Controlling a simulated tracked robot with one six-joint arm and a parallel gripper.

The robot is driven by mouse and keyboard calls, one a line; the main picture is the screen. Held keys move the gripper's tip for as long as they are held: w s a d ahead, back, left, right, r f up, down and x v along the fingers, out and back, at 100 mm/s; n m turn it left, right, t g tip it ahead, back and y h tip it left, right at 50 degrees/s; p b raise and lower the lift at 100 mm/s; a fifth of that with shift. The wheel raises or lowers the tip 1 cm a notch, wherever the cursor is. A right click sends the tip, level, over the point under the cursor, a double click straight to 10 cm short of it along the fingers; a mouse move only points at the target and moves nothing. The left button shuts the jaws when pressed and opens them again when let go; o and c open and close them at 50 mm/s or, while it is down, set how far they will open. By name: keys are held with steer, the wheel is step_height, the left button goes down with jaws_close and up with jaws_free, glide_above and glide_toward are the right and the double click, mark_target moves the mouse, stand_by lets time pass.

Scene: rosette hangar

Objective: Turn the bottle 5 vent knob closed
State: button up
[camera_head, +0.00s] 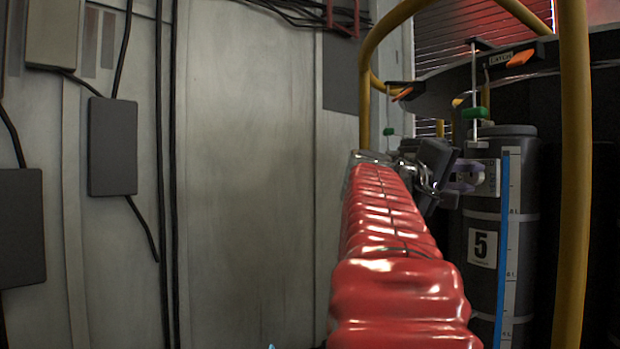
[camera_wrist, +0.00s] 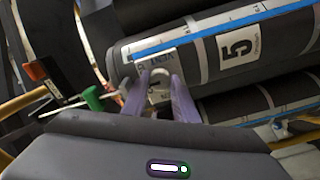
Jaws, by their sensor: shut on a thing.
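Bottle 5 (camera_head: 482,270) is a dark grey upright cylinder with a white "5" label, at the right of the head view. It lies slanted across the top of the wrist view (camera_wrist: 290,38). My gripper (camera_head: 470,175) reaches the upper side of the bottle with its purple fingers. In the wrist view my gripper (camera_wrist: 160,84) has its two fingers on either side of a small pale grey knob (camera_wrist: 158,92), in front of a white lettered label. The fingers are shut on this knob. The knob's turn position cannot be read, and the fingers partly cover it.
A yellow rail (camera_head: 573,190) stands right of the bottle, close to my arm's side. A pale panel wall (camera_head: 245,170) fills the left.

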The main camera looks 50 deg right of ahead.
steer(key=o, duration=0.7)
steer(key=shift+s+d+f, duration=0.1)
steer(key=shift+f, duration=0.15)
steer(key=o, duration=0.4)
steer(key=shift+r, duration=0.15)
steer(key=shift+c, duration=0.2)
steer(key=v, duration=1.4)
steer(key=shift+d, duration=0.1)
